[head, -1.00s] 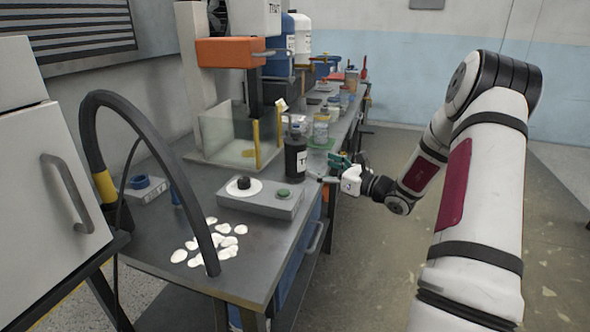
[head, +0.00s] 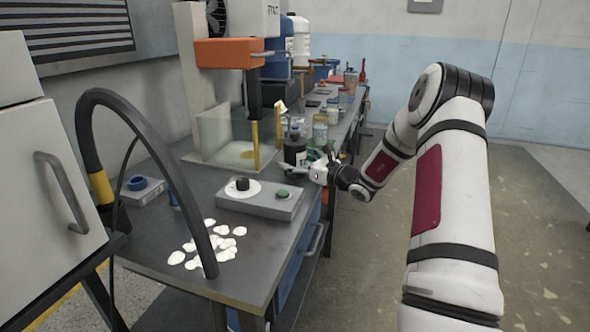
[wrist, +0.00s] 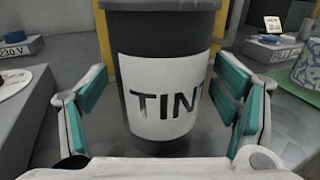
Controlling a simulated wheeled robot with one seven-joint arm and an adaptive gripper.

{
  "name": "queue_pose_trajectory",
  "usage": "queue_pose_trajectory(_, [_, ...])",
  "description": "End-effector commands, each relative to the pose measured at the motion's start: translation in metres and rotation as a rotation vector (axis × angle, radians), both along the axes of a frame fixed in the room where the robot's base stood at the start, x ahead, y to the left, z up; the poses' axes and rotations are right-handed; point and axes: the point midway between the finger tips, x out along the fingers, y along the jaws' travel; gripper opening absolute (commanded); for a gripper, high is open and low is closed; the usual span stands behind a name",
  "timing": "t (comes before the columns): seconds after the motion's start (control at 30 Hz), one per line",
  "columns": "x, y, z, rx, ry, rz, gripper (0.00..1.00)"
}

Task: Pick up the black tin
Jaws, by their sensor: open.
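In the wrist view the black tin (wrist: 166,104) fills the middle, with a white label reading "TIN" facing me. My gripper (head: 312,169) is beside the tin at its right in the head view. In the wrist view my gripper (wrist: 160,115) is open, one teal-padded finger on each side of the tin. Gaps show between the pads and the tin, wider at the left.
A grey control box (head: 258,202) with a black knob and green button sits nearer on the bench (head: 175,247). White round pieces (head: 207,245) lie near a curved black hose (head: 150,150). Several jars stand beyond. Open floor lies right of the bench.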

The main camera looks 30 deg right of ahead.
Motion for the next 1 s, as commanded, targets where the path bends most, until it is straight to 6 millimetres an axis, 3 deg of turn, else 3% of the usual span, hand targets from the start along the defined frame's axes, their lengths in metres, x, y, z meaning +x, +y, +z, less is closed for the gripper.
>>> queue_pose_trajectory(0.07, [0.0, 0.0, 0.0, 0.0, 0.0, 0.0, 0.81])
queue_pose_trajectory(0.1, [0.0, 0.0, 0.0, 0.0, 0.0, 0.0, 0.77])
queue_pose_trajectory(0.43, [-0.001, 0.0, 0.0, -0.001, -0.001, 0.0, 0.02])
queue_pose_trajectory(0.77, [0.0, 0.0, 0.008, -0.002, -0.007, 0.0, 0.0])
queue_pose_trajectory(1.0, [0.0, 0.0, 0.042, -0.005, -0.01, 0.0, 0.0])
